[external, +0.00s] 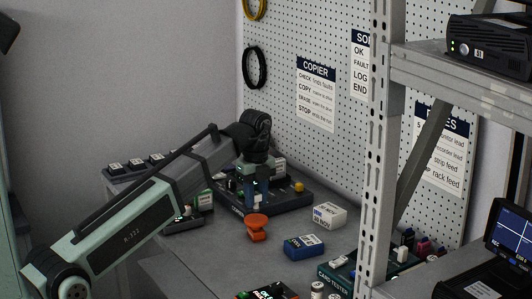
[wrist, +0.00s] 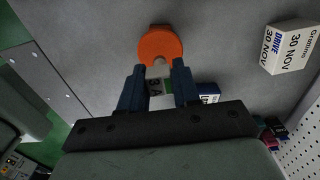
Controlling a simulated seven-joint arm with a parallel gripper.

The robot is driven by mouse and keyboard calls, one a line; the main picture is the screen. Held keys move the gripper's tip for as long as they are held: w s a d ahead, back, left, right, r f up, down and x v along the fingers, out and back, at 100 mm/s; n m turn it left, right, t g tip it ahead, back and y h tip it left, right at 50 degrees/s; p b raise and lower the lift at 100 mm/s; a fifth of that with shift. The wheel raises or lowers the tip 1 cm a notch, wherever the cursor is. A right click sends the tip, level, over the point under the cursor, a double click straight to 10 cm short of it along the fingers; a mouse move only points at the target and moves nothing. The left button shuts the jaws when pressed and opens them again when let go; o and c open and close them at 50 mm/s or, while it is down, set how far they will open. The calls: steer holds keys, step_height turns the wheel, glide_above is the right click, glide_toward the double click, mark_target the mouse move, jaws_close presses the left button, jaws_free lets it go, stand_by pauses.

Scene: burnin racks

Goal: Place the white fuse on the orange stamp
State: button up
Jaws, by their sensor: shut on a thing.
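The orange stamp (external: 257,222) stands on the grey bench; in the wrist view its round orange top (wrist: 160,44) shows just beyond my fingertips. My gripper (external: 258,190) points down over the stamp, with its dark blue fingers close above it. In the wrist view my gripper (wrist: 157,82) is shut on the white fuse (wrist: 156,86), a small pale piece marked "3A" between the fingers. The fuse's tip overlaps the stamp's near edge in that view; I cannot tell whether they touch.
A white box (external: 329,214) and a blue box (external: 305,247) lie right of the stamp. A dark device (external: 290,200) with a yellow knob stands behind my gripper. A metal rack post (external: 378,150) rises at the right. Bare bench lies around the stamp's front.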

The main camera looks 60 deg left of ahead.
mark_target(256, 193)
steer(key=shift+f, duration=1.1)
steer(key=shift+f, duration=0.1)
steer(key=o, duration=1)
steer(key=shift+o, duration=0.2)
step_height(256, 193, up, 12)
steer(key=shift+r, duration=0.15)
